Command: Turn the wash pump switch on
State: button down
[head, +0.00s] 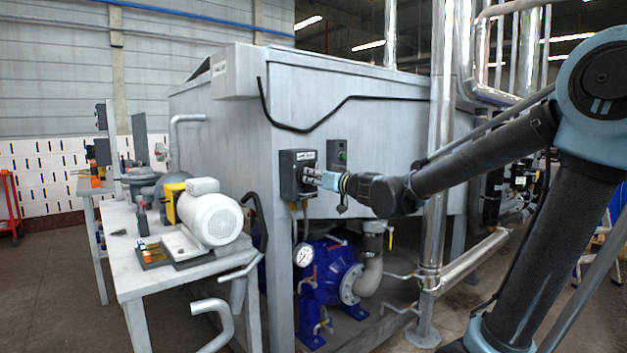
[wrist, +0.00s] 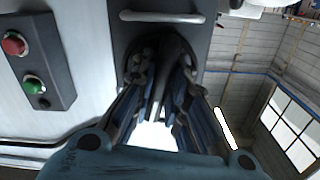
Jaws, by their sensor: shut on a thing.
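The wash pump switch is a dark box (head: 299,170) with a small label, mounted on the corner of the big grey washer tank. In the wrist view the dark face of the switch box (wrist: 190,42) fills the top middle, with a grey bar handle across it. My gripper (head: 312,177) reaches the front of this box from the right. In the wrist view my gripper (wrist: 160,62) has its fingers close together against the box face, shut on the switch knob. The knob is mostly hidden between the fingers, so its turn angle cannot be told.
A button box (head: 338,156) sits just right of the switch; its red and green buttons (wrist: 36,84) show in the wrist view. Below are a blue pump (head: 330,272) and a gauge (head: 303,256). A bench (head: 140,280) with a white motor (head: 212,217) stands left. A vertical pipe (head: 437,190) stands beside my arm.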

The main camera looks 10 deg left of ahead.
jog(key=shift+d+n, duration=0.1)
jog(key=shift+n, duration=0.9)
jog(key=shift+w, duration=0.1)
jog(key=c, duration=1.6)
grip_release()
jog(key=shift+w, duration=0.1)
jog(key=shift+v, duration=6)
jog(key=shift+f, duration=0.1)
